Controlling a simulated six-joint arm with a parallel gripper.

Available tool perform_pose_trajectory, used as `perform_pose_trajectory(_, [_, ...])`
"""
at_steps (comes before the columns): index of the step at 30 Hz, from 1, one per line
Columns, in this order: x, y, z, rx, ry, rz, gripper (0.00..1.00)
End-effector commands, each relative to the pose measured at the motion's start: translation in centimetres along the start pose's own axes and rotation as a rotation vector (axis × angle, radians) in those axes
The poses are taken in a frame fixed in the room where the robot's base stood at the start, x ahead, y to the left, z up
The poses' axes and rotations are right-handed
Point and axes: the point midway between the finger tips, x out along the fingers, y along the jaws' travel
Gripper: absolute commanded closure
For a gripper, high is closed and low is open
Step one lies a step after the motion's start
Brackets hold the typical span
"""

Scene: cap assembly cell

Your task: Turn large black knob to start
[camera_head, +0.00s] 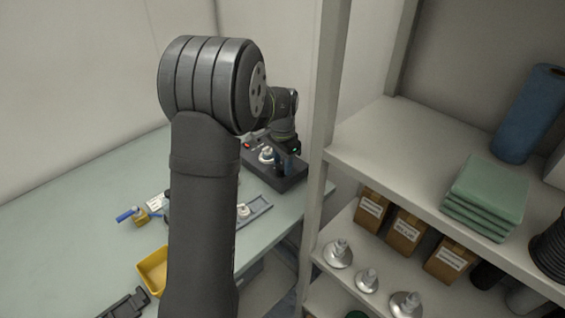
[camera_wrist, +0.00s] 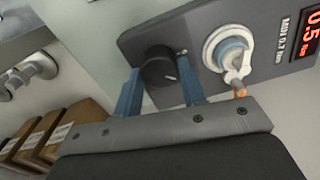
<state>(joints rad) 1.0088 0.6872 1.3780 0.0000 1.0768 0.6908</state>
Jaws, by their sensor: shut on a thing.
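The large black knob (camera_wrist: 159,72) sits on the dark grey control box (camera_wrist: 200,32) in the wrist view, with a light pointer line on its face. My gripper (camera_wrist: 160,66) has its two blue fingers on either side of the knob, shut on it. In the head view my gripper (camera_head: 286,163) is at the control box (camera_head: 262,176) on the far right of the table, and the knob is hidden there. A white ring fitting with a grey-blue centre (camera_wrist: 230,54) stands on the box to the right of the knob. A red display (camera_wrist: 311,42) reads about 0.5.
A shelf (camera_head: 375,140) with its upright post stands close to the right of my arm. It holds cartons (camera_head: 405,232), metal fittings (camera_head: 338,254) and folded green cloths (camera_head: 485,198). A yellow bin (camera_head: 153,270) and a blue-handled tool (camera_head: 126,214) lie on the table. The table's far left is clear.

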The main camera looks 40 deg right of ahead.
Motion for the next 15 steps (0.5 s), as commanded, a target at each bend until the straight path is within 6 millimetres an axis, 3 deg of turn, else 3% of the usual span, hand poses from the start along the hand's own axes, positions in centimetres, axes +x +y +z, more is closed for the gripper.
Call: perform_pose_trajectory(15, [0.05, -0.08, -0.02, -0.468, 0.001, 0.001, 0.85])
